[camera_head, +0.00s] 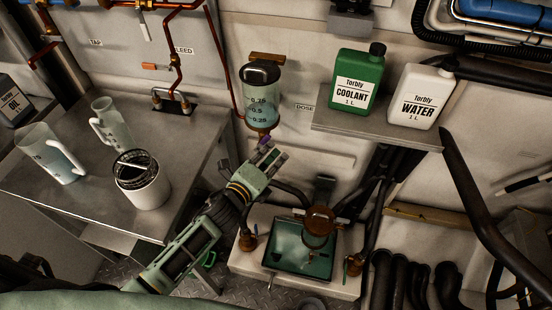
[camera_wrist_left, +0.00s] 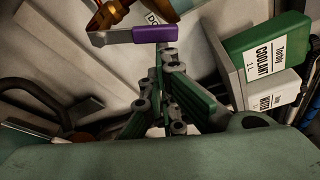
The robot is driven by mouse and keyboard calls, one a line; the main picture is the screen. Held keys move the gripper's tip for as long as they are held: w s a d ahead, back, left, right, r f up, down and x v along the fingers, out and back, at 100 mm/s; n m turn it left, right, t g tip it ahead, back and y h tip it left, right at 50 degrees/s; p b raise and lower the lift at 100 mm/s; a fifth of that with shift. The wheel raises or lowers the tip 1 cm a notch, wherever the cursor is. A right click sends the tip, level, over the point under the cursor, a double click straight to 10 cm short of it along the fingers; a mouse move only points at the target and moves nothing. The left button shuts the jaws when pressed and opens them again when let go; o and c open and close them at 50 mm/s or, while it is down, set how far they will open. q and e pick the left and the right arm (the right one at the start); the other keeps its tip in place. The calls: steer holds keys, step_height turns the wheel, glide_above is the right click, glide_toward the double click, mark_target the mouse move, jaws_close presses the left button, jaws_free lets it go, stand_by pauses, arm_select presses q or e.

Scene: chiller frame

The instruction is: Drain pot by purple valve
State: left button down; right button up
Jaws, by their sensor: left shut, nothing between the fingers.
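The clear dosing pot (camera_head: 261,97) with a dark cap hangs on the wall. It holds bluish liquid, and its marks read 0.75, 0.5 and 0.25. The purple valve handle (camera_head: 265,140) is under the pot. In the left wrist view the purple handle (camera_wrist_left: 155,33) lies level beside brass fittings (camera_wrist_left: 108,14). My left gripper (camera_head: 277,155) is shut and empty, just below and to the right of the handle. In the left wrist view the fingers (camera_wrist_left: 166,55) are close under the handle; I cannot tell whether they touch it. My right gripper is not in view.
A green coolant jug (camera_head: 357,80) and a white water jug (camera_head: 420,97) stand on a shelf (camera_head: 375,128) at right. A green basin (camera_head: 300,262) with pipes is below. The metal table (camera_head: 90,205) at left bears two clear jugs and a white can (camera_head: 143,182).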

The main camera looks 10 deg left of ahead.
mark_target(269, 139)
arm_select(q)
steer(key=shift+a+r+n+t+h+b, duration=0.2)
steer(key=shift+a+r+n+t+b, duration=0.2)
steer(key=shift+n, duration=0.6)
steer(key=shift+a+r+n+t+h+b, duration=0.3)
steer(key=shift+a+r+n, duration=0.2)
steer(key=shift+n, duration=0.5)
steer(key=shift+a+r+n+t+h+b, duration=0.1)
steer(key=shift+a+r+n+t+b, duration=0.3)
steer(key=shift+n, duration=0.6)
steer(key=shift+a, duration=0.2)
